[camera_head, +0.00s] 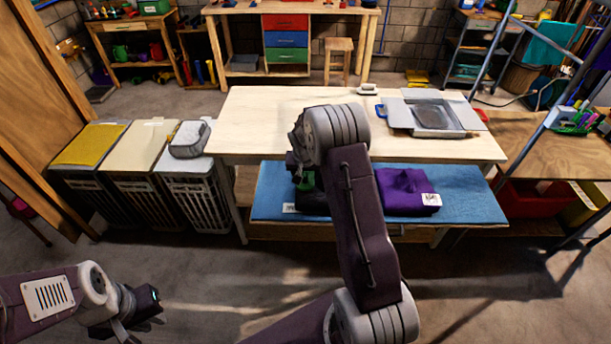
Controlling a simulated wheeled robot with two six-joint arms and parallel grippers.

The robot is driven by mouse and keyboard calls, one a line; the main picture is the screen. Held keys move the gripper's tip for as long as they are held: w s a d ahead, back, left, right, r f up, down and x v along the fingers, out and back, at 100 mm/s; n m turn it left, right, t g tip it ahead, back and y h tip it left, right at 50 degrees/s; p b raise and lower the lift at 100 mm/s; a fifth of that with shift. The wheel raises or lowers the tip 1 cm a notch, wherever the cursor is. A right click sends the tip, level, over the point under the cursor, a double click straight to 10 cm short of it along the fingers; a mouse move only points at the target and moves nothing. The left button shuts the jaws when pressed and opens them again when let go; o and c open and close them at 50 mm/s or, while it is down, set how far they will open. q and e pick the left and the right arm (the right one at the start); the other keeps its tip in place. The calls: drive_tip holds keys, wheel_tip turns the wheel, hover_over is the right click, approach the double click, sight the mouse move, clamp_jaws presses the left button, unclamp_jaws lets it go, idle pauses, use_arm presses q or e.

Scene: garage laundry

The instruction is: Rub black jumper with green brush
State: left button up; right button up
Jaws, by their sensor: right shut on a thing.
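The black jumper (312,201) lies folded on the blue mat (270,190) of the lower shelf, partly hidden behind my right arm. The green brush (306,182) shows as a small green patch just over the jumper. My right gripper (298,168) is shut on the brush, at the jumper's upper side. Whether the bristles touch the cloth is hidden. My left gripper (138,324) is low at the left, over the floor, empty, with its fingers apart.
A folded purple garment (405,190) lies right of the jumper on the mat. The wooden tabletop (260,115) overhangs behind, carrying a grey tray (430,115) and a small white-and-dark item (367,89). Lidded hampers (135,160) stand at the left. The front floor is clear.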

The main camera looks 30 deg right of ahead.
drive_tip(key=shift+w+d+r+p, duration=0.15)
drive_tip(key=shift+r+p, duration=0.15)
drive_tip(key=shift+r, duration=0.25)
drive_tip(key=shift+w+d+r+p, duration=0.15)
drive_tip(key=shift+r+p, duration=0.1)
drive_tip(key=shift+r, duration=0.25)
drive_tip(key=shift+w+r+p, duration=0.1)
drive_tip(key=shift+r+p, duration=0.25)
drive_tip(key=p+v, duration=0.1)
drive_tip(key=v, duration=0.1)
drive_tip(key=shift+w+r+p, duration=0.1)
drive_tip(key=shift+r+p, duration=0.25)
drive_tip(key=shift+r, duration=0.4)
drive_tip(key=shift+w+d+r+p, duration=0.1)
drive_tip(key=shift+w+r+p, duration=0.05)
drive_tip(key=shift+p, duration=0.25)
